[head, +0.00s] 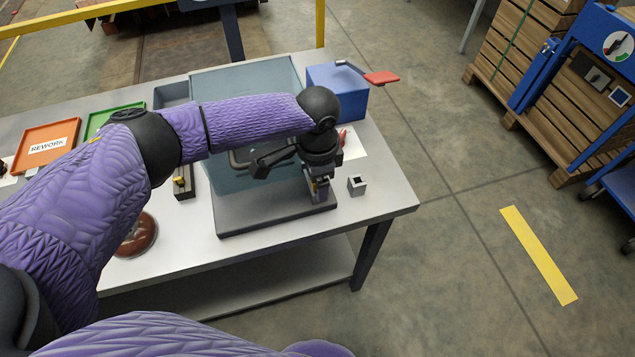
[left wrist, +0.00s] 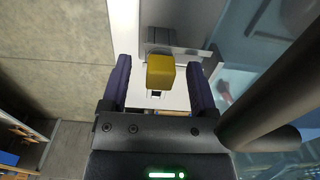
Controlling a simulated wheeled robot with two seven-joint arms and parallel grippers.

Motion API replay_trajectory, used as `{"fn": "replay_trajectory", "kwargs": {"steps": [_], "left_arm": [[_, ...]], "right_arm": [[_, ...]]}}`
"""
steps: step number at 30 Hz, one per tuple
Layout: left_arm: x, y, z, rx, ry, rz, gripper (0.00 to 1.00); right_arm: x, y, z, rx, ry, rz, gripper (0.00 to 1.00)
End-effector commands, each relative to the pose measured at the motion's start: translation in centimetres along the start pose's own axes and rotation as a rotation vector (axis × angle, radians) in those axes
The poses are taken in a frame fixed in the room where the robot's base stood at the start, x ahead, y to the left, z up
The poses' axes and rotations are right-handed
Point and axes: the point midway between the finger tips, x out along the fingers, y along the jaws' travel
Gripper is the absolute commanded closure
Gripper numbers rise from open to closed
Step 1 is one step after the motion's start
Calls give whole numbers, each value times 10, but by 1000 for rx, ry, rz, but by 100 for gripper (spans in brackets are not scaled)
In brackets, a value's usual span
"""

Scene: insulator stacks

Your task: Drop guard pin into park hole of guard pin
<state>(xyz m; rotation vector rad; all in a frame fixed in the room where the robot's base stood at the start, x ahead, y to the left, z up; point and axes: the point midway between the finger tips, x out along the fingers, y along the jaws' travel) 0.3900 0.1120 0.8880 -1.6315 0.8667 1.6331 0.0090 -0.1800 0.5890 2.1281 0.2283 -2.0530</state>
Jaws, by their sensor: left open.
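My left gripper (head: 318,192) is over the right end of the dark grey base plate (head: 250,218), pointing down. In the left wrist view its two fingers (left wrist: 160,88) stand apart, with a yellow block (left wrist: 160,72), which looks like the guard pin's head, between them. Gaps show on both sides of the block. A small dark square opening (left wrist: 156,93) shows just below the block; I cannot tell whether the pin sits in it. A small grey block with a square hole (head: 357,185) stands on the table right of the gripper. The pin's lower part is hidden.
A blue box (head: 338,92) with a red-handled lever (head: 381,78) stands behind the gripper. Orange (head: 46,145) and green (head: 112,117) trays and a brown disc (head: 140,236) are to the left. The table's right front corner is clear.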

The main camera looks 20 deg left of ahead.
Motion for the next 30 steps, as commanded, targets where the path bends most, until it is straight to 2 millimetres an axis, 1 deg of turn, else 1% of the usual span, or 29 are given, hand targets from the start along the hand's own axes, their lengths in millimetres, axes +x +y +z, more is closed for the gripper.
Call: {"fn": "replay_trajectory", "kwargs": {"steps": [1,2,3,5,6,11,20,22,23,27,30], "left_arm": [[0,0,0,0,0,0,30],[0,0,0,0,0,0,36],[0,0,0,0,0,0,45],[0,0,0,0,0,0,57],[0,0,0,0,0,0,66],[0,0,0,0,1,0,100],[-1,0,0,0,1,0,100],[-8,0,-1,0,2,-1,100],[-14,0,-1,0,3,-1,100],[-54,0,-1,0,5,-3,100],[-78,0,-1,0,4,-2,100]], "right_arm": [[0,0,0,0,0,0,0],[0,0,0,0,0,0,0],[0,0,0,0,0,0,0],[0,0,0,0,0,0,0],[0,0,0,0,0,0,0],[0,0,0,0,0,1,0],[-1,1,1,1,-1,1,0],[-4,1,0,1,0,2,0],[-7,1,0,1,1,2,0],[-23,2,-3,-1,6,5,0],[-31,3,-4,-1,7,6,0]]}}
